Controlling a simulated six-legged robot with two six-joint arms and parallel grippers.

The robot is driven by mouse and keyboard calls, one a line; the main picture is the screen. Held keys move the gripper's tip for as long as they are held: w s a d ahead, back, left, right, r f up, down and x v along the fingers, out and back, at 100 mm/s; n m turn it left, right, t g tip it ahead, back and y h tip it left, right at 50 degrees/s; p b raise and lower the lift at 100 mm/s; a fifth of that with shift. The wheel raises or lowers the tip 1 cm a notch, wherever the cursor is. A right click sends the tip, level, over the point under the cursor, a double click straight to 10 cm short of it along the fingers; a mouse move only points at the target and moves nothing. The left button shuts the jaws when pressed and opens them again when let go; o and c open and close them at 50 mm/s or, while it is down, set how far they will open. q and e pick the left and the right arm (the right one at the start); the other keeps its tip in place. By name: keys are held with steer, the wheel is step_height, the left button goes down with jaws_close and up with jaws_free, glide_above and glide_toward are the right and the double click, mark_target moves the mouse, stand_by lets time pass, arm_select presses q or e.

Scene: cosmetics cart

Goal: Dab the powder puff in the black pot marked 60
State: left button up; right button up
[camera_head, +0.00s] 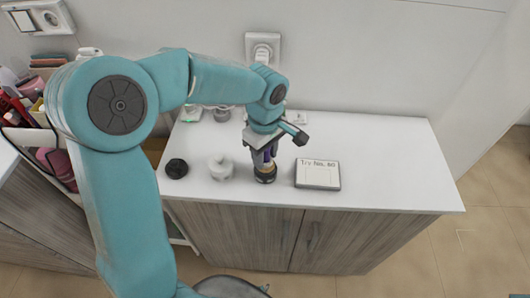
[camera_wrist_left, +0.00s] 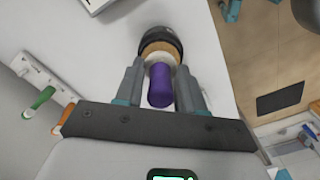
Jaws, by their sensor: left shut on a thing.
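My left gripper (camera_head: 265,157) (camera_wrist_left: 161,88) points down over the cart top and is shut on the purple handle (camera_wrist_left: 160,86) of the powder puff. A pale rounded part, seemingly the puff's pad (camera_wrist_left: 158,58), shows just beyond the handle in the wrist view. A black pot with a tan inside or rim (camera_head: 266,178) (camera_wrist_left: 158,35) is directly below the fingers. The puff overlaps the pot's mouth, but I cannot tell whether it touches the powder. No number is readable on the pot. My right gripper is not in view.
A sign reading "Try No. 60" (camera_head: 317,174) lies right of the pot. A white jar (camera_head: 221,168) and a black round pot or lid (camera_head: 176,168) stand to its left. Small items sit by the wall behind. The right part of the white top (camera_head: 400,170) is clear.

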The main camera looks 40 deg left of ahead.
arm_select(q)
steer(key=shift+f+b, duration=0.55)
steer(key=shift+b, duration=0.05)
stand_by(1.5)
steer(key=shift+r+p, duration=0.65)
steer(key=shift+r, duration=0.2)
step_height(320, 180, up, 6)
steer(key=p, duration=0.4)
steer(key=shift+f, duration=0.25)
steer(key=shift+f, duration=0.1)
